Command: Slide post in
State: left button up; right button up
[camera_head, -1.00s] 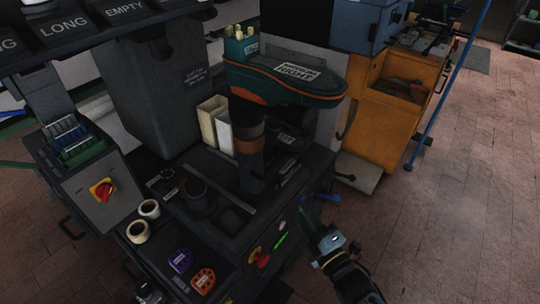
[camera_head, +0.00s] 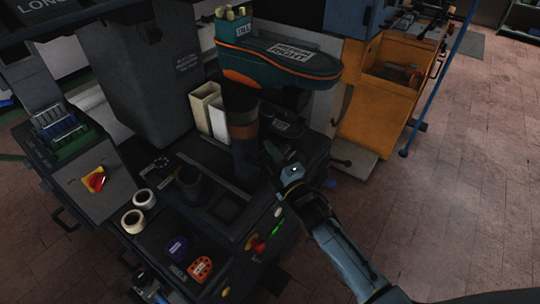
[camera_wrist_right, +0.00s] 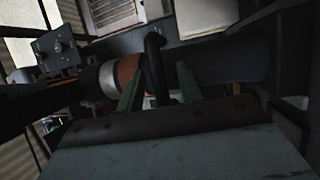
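The post (camera_head: 243,130) is a dark upright column with an orange-brown band. It stands on the press bed under a green and orange sole-shaped pad (camera_head: 280,65) labelled RIGHT. My right gripper (camera_head: 272,155) is low beside the post, on its right. In the right wrist view, its green fingers (camera_wrist_right: 158,85) are apart, one on each side of a black bar-like handle (camera_wrist_right: 155,60). I see gaps beside the handle; contact cannot be told. The banded post (camera_wrist_right: 125,72) lies across that view behind the fingers. My left gripper is not in view.
Cream and white bins (camera_head: 207,108) stand left of the post. A red knob (camera_head: 257,245) and a green light are on the press's front edge. White rolls (camera_head: 133,220) and purple and orange items lie front left. An orange cabinet (camera_head: 375,115) stands at right; the floor beyond is open.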

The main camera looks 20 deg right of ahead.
grip_shut()
dwell(0.3)
jog(key=shift+w+a, duration=0.1)
jog(key=shift+w, duration=0.05)
